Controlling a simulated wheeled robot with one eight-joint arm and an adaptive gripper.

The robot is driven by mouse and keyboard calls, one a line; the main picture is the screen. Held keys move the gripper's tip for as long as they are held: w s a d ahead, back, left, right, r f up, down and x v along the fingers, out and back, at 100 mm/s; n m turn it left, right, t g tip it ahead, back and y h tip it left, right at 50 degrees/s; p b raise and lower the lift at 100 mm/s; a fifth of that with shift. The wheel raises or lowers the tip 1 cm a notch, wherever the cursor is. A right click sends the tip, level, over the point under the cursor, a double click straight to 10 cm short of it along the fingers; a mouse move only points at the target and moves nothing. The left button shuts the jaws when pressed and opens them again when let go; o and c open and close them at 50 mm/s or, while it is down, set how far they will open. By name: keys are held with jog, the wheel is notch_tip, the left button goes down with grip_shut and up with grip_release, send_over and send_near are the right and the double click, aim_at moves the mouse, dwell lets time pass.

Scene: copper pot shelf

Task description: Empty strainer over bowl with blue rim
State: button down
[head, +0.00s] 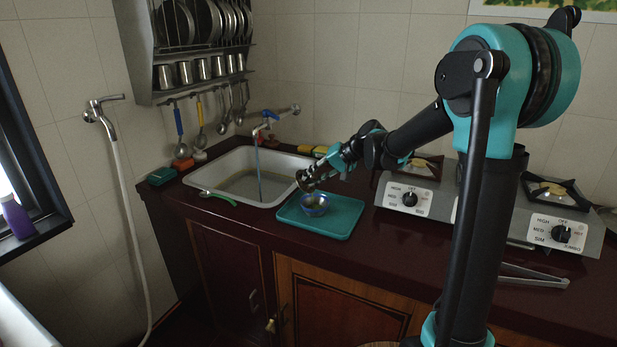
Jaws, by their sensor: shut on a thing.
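The bowl with the blue rim (316,205) stands upright on the teal tray (345,230), on the counter right of the sink. My gripper (318,178) is just above the bowl, at its back left side. It is shut on a small dark metallic thing that looks like the strainer (305,184). The strainer is tilted and lies over the bowl's back left rim in the picture; I cannot tell whether they touch. The fingers partly hide the strainer, and its contents are too small to make out. Something pale shows inside the bowl.
A sink (245,178) with running water from a tap (268,116) is on the left. A green-handled utensil (218,198) lies on its front edge. A gas stove (410,195) stands on the right, with tongs (535,277) before it. The counter front is clear.

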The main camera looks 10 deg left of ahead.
jog(key=shift+s+d+f+t+y, duration=0.15)
jog(key=shift+d+f+t+y, duration=0.25)
jog(key=shift+y, duration=1.25)
jog(key=shift+s+d+f+t+y, duration=0.1)
jog(key=shift+d+f+t+y, duration=0.35)
jog(key=shift+y, duration=1.15)
jog(key=shift+s+d+f+t+y, duration=0.15)
jog(key=shift+d+t+y, duration=0.45)
jog(key=shift+y, duration=1.05)
jog(key=shift+d, duration=0.15)
